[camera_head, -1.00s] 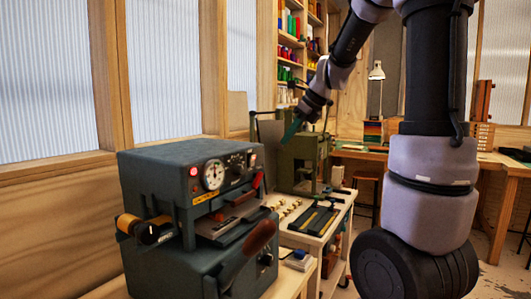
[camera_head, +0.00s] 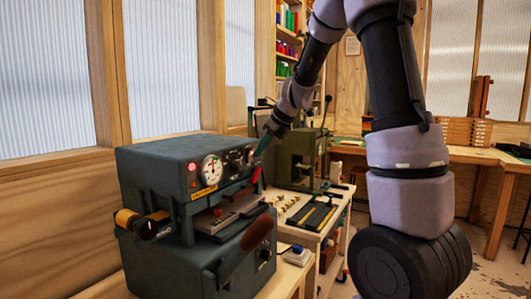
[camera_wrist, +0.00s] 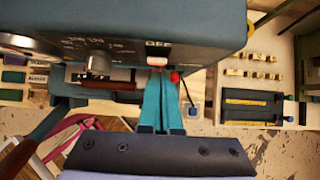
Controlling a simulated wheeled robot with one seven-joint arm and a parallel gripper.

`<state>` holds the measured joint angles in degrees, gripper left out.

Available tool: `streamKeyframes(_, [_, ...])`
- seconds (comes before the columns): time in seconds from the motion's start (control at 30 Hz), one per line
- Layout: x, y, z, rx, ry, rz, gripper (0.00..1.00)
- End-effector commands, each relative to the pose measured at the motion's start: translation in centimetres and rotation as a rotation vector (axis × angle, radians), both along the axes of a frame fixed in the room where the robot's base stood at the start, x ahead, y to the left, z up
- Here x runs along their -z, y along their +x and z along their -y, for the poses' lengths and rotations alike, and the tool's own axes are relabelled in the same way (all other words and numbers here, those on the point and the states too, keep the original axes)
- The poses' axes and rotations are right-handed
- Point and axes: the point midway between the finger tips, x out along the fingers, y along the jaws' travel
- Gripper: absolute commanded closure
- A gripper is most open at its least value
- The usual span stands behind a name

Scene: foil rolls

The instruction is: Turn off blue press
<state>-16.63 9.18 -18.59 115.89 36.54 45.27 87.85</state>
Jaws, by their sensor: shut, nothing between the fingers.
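The blue press (camera_head: 165,170) is the dark blue-grey machine at the left in the head view, with a round dial, knobs and a glowing red lamp (camera_head: 192,168) on its front. My gripper (camera_head: 262,146), with teal fingers, is at the right end of its control panel. In the wrist view the press (camera_wrist: 190,20) fills the top, and my gripper (camera_wrist: 160,78) is shut and empty. Its fingertips are just below a small light switch (camera_wrist: 157,61) under a label that seems to read OFF. Whether they touch it I cannot tell. A red-tipped lever (camera_wrist: 175,77) is beside the fingertips.
A green machine (camera_head: 298,158) stands on a cart behind the press, with small brass pieces and dark trays (camera_head: 315,214) on the cart top. A brown-handled lever (camera_head: 257,233) sticks out of the press front. A small white-and-blue box (camera_head: 297,255) sits at the right of the press.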

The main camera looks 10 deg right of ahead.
Motion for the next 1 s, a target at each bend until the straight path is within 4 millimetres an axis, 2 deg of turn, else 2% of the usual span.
streamKeyframes(0.37, [-0.1, 0.1, -0.2, -0.003, -0.008, -0.009, 1.0])
streamKeyframes(0.57, [-0.6, 0.8, -0.9, -0.007, -0.075, -0.074, 1.0])
streamKeyframes(1.0, [-1.1, 0.7, -0.7, -0.003, -0.071, -0.073, 1.0])
